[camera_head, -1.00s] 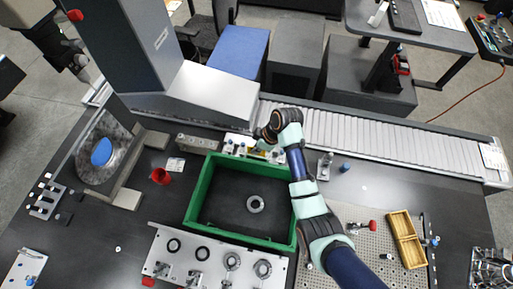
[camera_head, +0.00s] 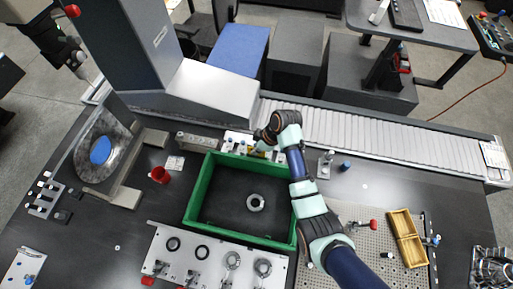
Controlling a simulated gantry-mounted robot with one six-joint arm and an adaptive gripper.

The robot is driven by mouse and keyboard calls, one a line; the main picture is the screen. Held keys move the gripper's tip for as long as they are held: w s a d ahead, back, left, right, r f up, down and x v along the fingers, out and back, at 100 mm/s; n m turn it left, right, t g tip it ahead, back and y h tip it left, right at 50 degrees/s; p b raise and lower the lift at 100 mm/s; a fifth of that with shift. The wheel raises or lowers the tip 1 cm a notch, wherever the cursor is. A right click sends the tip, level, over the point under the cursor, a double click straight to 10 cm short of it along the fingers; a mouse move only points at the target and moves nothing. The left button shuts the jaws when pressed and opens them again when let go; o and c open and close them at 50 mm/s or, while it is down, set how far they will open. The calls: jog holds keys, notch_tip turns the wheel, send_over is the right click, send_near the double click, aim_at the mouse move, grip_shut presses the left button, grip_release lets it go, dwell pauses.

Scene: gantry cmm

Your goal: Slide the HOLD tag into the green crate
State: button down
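My gripper (camera_head: 263,143) is at the crate's far edge, near a white plate with small parts (camera_head: 235,138). My wrist hides most of its fingers, so I cannot see whether they are open or hold anything.
A red cup (camera_head: 160,175) stands left of the crate. A metal plate with rings (camera_head: 207,262) lies in front of it. A pegboard (camera_head: 375,238) and a yellow tray (camera_head: 404,225) are at the right. A roller conveyor (camera_head: 380,138) runs behind.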

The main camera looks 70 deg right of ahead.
jog(key=shift+f, duration=0.8)
dwell(1.0)
jog(key=shift+f+b, duration=0.35)
jog(key=shift+f, duration=0.1)
dwell(0.4)
jog(key=shift+f+b, duration=0.3)
jog(key=shift+f, duration=0.25)
jog(key=c, duration=1)
grip_release()
